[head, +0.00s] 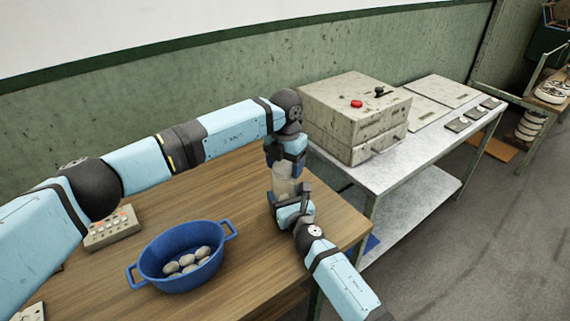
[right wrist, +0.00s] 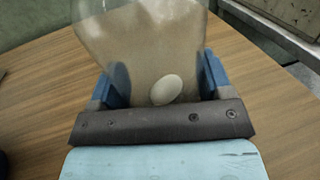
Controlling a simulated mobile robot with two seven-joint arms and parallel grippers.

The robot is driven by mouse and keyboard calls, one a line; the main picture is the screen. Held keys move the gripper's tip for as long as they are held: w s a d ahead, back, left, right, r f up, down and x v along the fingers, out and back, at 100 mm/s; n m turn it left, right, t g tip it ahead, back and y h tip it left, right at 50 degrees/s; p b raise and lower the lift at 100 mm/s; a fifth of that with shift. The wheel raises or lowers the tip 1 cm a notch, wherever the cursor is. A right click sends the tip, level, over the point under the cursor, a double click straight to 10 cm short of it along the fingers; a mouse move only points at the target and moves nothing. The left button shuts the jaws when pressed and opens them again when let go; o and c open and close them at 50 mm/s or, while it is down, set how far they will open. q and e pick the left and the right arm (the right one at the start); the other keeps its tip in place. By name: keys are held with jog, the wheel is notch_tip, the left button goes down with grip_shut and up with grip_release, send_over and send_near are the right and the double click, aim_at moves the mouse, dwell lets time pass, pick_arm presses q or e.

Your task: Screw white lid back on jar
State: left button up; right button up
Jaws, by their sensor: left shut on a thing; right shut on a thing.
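The jar (head: 284,187) stands upright at the right part of the wooden table, between my two grippers. In the right wrist view the jar (right wrist: 140,45) is clear, tan-looking glass with a pale oval thing (right wrist: 166,89) low in it. My right gripper (head: 288,205) is shut around its lower part, with a blue finger on each side. My left gripper (head: 286,166) points straight down over the jar's top and is shut at lid height. The white lid cannot be made out; the left gripper's fingers hide that spot. Whether the lid sits level on the rim cannot be told.
A blue two-handled basin (head: 150,270) with several pale cocoons stands at the table's front. A keypad box (head: 112,230) lies at the left under my left arm. A metal bench (head: 400,185) with a beige machine (head: 350,105) stands right behind the table.

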pick_arm(q)
jog(key=o, duration=1.1)
notch_tip(320, 180, up, 12)
jog(key=shift+r, duration=0.1)
pick_arm(e)
jog(key=o, duration=1.8)
jog(key=shift+c, duration=0.2)
